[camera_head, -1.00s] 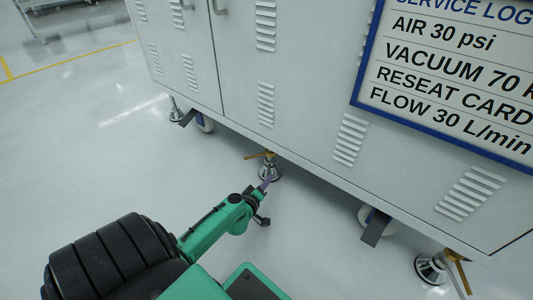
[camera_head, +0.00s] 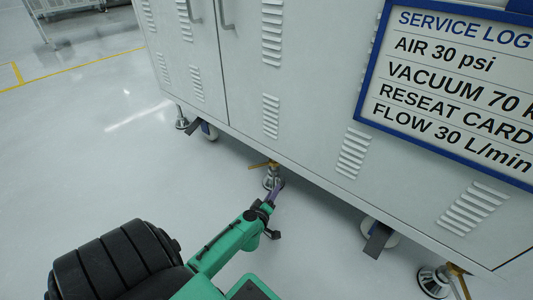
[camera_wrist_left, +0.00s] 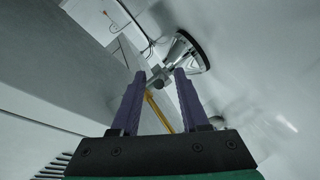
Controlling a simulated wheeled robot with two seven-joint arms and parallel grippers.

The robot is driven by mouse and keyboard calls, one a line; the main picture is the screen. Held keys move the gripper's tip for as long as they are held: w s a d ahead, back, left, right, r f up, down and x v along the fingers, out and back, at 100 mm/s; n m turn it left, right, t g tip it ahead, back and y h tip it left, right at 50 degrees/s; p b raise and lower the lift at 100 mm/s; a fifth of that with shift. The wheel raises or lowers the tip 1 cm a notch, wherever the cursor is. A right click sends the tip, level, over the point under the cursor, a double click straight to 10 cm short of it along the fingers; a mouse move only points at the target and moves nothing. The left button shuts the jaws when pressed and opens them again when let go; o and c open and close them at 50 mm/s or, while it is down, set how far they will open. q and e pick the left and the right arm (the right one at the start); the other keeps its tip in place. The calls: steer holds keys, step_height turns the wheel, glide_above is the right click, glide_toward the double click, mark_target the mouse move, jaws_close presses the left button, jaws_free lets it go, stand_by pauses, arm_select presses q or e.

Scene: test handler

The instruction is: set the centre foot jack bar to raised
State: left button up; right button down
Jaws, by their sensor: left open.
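The centre foot jack (camera_head: 271,180) stands on the floor under the cabinet's front edge, a metal foot with a round base. Its orange bar (camera_head: 260,165) sticks out to the left, roughly level, in the head view. In the left wrist view the foot (camera_wrist_left: 184,50) is beyond the fingertips, and the yellow-orange bar (camera_wrist_left: 160,112) shows between the fingers, with no clear contact. My left gripper (camera_head: 278,187) has purple fingers and is at the foot's right front side. It is open in the left wrist view (camera_wrist_left: 159,74). My right gripper is not in view.
The grey cabinet (camera_head: 300,130) overhangs the feet. Another jack foot (camera_head: 432,281) with an orange bar (camera_head: 459,283) slanting down is at the right. Casters (camera_head: 378,238) stand between the feet. A service log sign (camera_head: 362,108) hangs on the cabinet. The floor (camera_head: 90,165) at left is clear.

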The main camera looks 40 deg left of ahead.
arm_select(q)
steer(key=p+v, duration=0.1)
steer(key=v, duration=1.2)
steer(key=shift+s+p, duration=0.2)
steer(key=shift+p, duration=0.15)
steer(key=shift+r, duration=0.15)
